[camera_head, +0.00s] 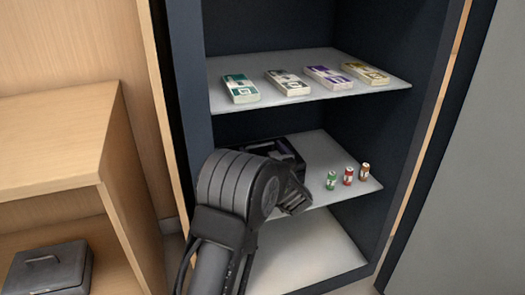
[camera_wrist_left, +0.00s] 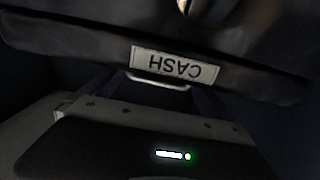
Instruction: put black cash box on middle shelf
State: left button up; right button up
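The black cash box (camera_head: 287,149) is at the left of the middle shelf (camera_head: 318,158) in the cabinet, partly hidden behind my left arm. Its dark front with an upside-down CASH label (camera_wrist_left: 175,66) and a metal handle (camera_wrist_left: 158,82) fills the top of the left wrist view. My left gripper (camera_wrist_left: 150,100) is close in front of the box, with its fingers apart on either side of the handle. Whether they touch the box is too dark to tell. The underside of the box is hidden in the head view. My right gripper is not in view.
Green, red and brown small rolls (camera_head: 348,176) stand on the middle shelf to the right. Several banknote bundles (camera_head: 288,82) lie on the shelf above (camera_head: 330,62). The bottom shelf (camera_head: 310,255) looks bare. A grey box (camera_head: 45,272) sits in the wooden unit (camera_head: 50,135) at left.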

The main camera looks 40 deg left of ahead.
pick_arm(q)
jog(key=shift+s+d+r+p, duration=0.1)
jog(key=shift+s+d+p, duration=0.2)
jog(key=shift+d, duration=0.1)
jog(key=p+v, duration=0.3)
jog(key=v, duration=0.8)
jog(key=shift+p, duration=0.35)
